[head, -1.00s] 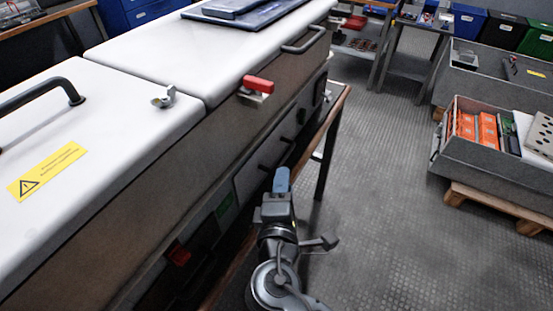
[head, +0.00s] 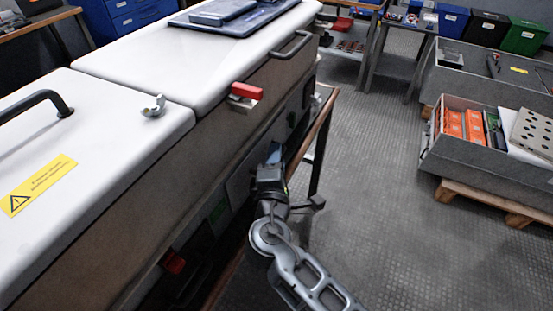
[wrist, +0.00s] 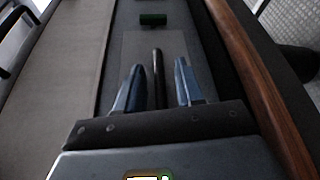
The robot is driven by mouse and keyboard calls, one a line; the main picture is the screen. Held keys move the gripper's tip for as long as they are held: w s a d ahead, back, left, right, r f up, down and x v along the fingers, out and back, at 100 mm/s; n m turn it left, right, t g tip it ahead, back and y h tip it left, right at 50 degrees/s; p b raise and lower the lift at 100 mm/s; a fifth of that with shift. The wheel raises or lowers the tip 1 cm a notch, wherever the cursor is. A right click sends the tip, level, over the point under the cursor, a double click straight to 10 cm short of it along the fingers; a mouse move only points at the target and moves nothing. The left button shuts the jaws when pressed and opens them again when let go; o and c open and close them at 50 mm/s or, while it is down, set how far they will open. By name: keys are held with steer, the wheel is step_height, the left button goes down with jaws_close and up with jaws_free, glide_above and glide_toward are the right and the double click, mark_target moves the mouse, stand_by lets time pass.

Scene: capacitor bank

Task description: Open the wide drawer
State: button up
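My gripper (head: 273,155) is at the side of the white-topped cabinet, against a grey front panel (head: 240,182). In the wrist view my gripper (wrist: 159,85) is open, with one blue finger on each side of a dark bar handle (wrist: 158,70). Gaps show between the handle and both fingers. The handle sits on a flat grey drawer front (wrist: 150,45), which looks flush with the cabinet side. In the head view the gripper hides this handle. I cannot tell the drawer's full width.
A red switch (head: 246,91) sticks out above my gripper, and another red part (head: 173,262) is lower left. A wooden edge (wrist: 262,85) runs close along the drawer front. The floor (head: 375,190) to the right is clear up to a grey crate (head: 480,170) on a pallet.

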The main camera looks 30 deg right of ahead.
steer(key=shift+c, duration=0.4)
jaws_close()
steer(key=s+d, duration=1.2)
steer(key=s, duration=0.5)
steer(key=shift+d, duration=0.1)
steer(key=shift+o, duration=0.4)
jaws_free()
